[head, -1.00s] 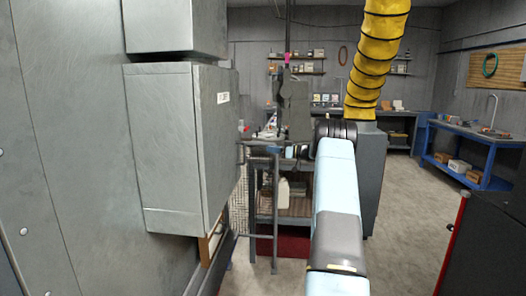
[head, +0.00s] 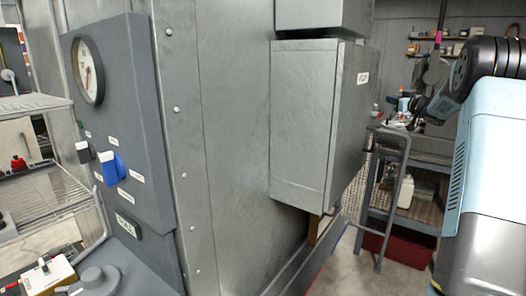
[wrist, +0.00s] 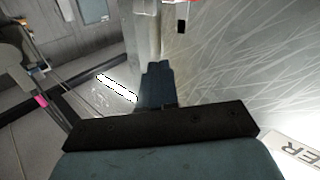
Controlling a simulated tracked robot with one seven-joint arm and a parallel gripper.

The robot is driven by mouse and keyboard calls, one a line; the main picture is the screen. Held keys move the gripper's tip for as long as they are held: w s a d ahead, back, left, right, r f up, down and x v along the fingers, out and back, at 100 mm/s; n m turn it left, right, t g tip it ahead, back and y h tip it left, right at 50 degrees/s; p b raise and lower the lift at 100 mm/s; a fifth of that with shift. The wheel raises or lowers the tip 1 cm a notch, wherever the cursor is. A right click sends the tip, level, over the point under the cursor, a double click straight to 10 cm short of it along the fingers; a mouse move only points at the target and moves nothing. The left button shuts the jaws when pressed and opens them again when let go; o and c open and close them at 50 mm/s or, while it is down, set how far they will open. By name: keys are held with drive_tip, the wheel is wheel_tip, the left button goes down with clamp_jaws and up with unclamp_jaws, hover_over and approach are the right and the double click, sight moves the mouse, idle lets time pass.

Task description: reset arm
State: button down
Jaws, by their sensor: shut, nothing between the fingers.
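My arm (head: 490,150) stands at the right edge of the head view, a pale blue link topped by a black joint. In the wrist view my gripper (wrist: 157,72) shows as dark blue-grey fingers closed together beyond a black bar, with nothing held. A scratched grey metal surface (wrist: 250,60) fills the right of that view. I cannot tell its distance from the fingers. I cannot make out the fingertips in the head view.
A grey metal box (head: 305,120) juts from the booth wall (head: 235,150). A control panel (head: 135,120) with a gauge (head: 87,70) and blue knob (head: 113,168) stands left. A wire rack (head: 40,185) is far left. A railed workbench (head: 420,150) stands behind my arm.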

drive_tip(key=s+a+r+m+h, duration=0.3)
drive_tip(key=s+a+r+h, duration=0.3)
drive_tip(key=s+a+r, duration=0.15)
drive_tip(key=s+a+m+g+h, duration=0.3)
drive_tip(key=s+a, duration=0.3)
drive_tip(key=s, duration=0.7)
drive_tip(key=s+a+f+g+y, duration=0.1)
drive_tip(key=s+a+f+g, duration=0.2)
drive_tip(key=s, duration=1)
drive_tip(key=s+a+f+g+y, duration=0.1)
drive_tip(key=s+a+f+g, duration=0.2)
drive_tip(key=s+a+f, duration=0.4)
drive_tip(key=s+a+f+n+g+y, duration=0.1)
drive_tip(key=s+a+f, duration=0.4)
drive_tip(key=s, duration=1.3)
wheel_tip(320, 180, down, 2)
drive_tip(key=shift+s+a+f+g+y, duration=0.15)
drive_tip(key=shift+s+a+g+y, duration=0.3)
drive_tip(key=shift+g, duration=0.45)
drive_tip(key=c, duration=1.9)
unclamp_jaws()
drive_tip(key=shift+w+d, duration=0.1)
drive_tip(key=shift+w, duration=0.15)
